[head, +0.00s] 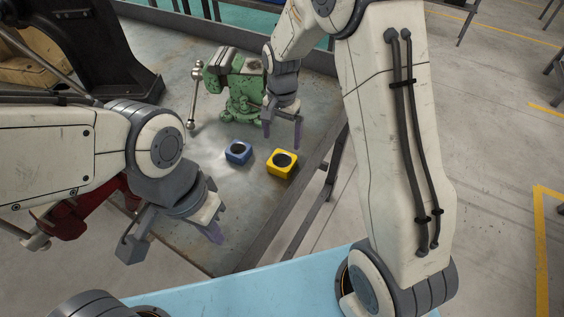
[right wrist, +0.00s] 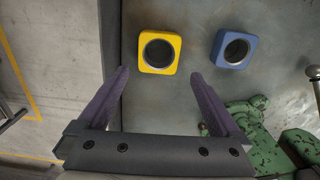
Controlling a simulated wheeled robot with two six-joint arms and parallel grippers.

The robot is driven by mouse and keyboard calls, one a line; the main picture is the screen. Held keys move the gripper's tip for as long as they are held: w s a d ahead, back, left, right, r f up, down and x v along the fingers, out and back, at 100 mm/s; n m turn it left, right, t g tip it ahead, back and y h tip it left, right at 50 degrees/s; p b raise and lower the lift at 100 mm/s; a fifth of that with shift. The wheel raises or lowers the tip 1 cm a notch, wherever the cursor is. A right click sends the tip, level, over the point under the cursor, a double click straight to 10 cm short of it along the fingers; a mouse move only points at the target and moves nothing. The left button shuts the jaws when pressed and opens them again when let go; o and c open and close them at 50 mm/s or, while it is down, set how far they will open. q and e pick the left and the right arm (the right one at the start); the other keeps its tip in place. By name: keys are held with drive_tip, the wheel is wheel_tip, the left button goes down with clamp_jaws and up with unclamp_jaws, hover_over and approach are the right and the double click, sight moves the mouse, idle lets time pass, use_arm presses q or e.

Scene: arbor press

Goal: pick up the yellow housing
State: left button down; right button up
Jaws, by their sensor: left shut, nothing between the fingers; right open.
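The yellow housing (head: 282,164) is a square block with a round dark bore, standing on the grey workbench (head: 222,180) near its right edge. In the right wrist view the yellow housing (right wrist: 160,51) lies ahead of the fingertips, roughly between their lines. My right gripper (head: 283,140) is open and empty, above and just behind the housing in the head view; its two fingers also show in the right wrist view (right wrist: 158,85). My left gripper (head: 215,235) is shut and empty, over the front part of the bench, left of and nearer than the housing.
A blue housing (head: 238,152) stands just left of the yellow one, with a small gap. A green vise (head: 240,88) with a metal handle is behind them. A black press frame (head: 105,50) stands at the back left. The bench's raised edge (head: 300,183) runs close on the right.

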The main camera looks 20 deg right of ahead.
approach(282, 159)
drive_tip(key=shift+s+a+f+p, duration=0.25)
drive_tip(key=shift+s+f+p, duration=0.15)
drive_tip(key=shift+s+f, duration=0.65)
drive_tip(key=shift+s+f+p, duration=0.2)
drive_tip(key=shift+f+p, duration=0.1)
drive_tip(key=shift+f, duration=0.15)
wheel_tip(282, 159, down, 4)
drive_tip(key=shift+s+r+p, duration=0.1)
drive_tip(key=shift+r+p, duration=0.1)
drive_tip(key=shift+p, duration=0.4)
drive_tip(key=shift+f, duration=0.4)
drive_tip(key=c, duration=1.3)
